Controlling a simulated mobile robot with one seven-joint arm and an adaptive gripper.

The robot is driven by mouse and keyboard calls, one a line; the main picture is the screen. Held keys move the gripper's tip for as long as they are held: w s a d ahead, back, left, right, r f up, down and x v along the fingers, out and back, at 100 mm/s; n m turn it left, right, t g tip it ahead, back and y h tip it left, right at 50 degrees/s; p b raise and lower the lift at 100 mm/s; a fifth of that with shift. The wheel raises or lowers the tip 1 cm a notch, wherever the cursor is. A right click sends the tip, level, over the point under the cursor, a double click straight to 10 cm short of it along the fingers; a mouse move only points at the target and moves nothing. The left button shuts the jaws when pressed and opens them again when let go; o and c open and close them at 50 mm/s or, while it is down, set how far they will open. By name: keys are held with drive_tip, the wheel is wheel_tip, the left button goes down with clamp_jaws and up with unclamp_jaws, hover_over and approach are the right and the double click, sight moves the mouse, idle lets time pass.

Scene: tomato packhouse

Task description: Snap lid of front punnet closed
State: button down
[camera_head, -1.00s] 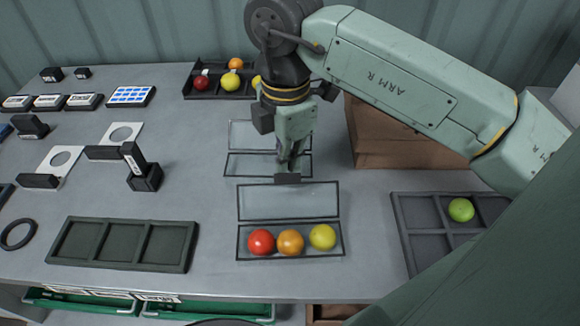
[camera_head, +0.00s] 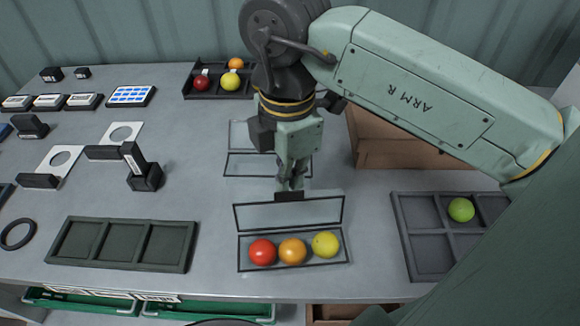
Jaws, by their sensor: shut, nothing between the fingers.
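The front punnet (camera_head: 293,268) is a clear, dark-edged box near the table's front edge. It holds a red (camera_head: 262,252), an orange (camera_head: 292,251) and a yellow tomato (camera_head: 325,244) in a row. Its clear lid (camera_head: 288,215) is open, hinged along the back and tilted up off the table. My gripper (camera_head: 293,195) is shut and empty, at the lid's far edge; it appears to touch it. A second clear punnet (camera_head: 235,164) lies behind, partly hidden by my gripper, and looks empty.
A dark empty three-cell tray (camera_head: 121,269) lies left of the punnet. A dark divided tray (camera_head: 425,262) with a green tomato (camera_head: 461,209) is at right. A cardboard box (camera_head: 395,140) stands behind right. A black tray (camera_head: 205,95) with tomatoes is at the back.

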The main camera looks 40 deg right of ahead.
sight(289, 192)
drive_tip(key=shift+s+a+r, duration=0.25)
drive_tip(key=shift+s+a, duration=0.25)
drive_tip(key=shift+s, duration=0.25)
drive_tip(key=shift+s+a+r, duration=0.25)
drive_tip(key=shift+s+a, duration=0.25)
drive_tip(key=shift+s, duration=0.25)
drive_tip(key=shift+r+p, duration=2.35)
drive_tip(key=shift+r, duration=1.7)
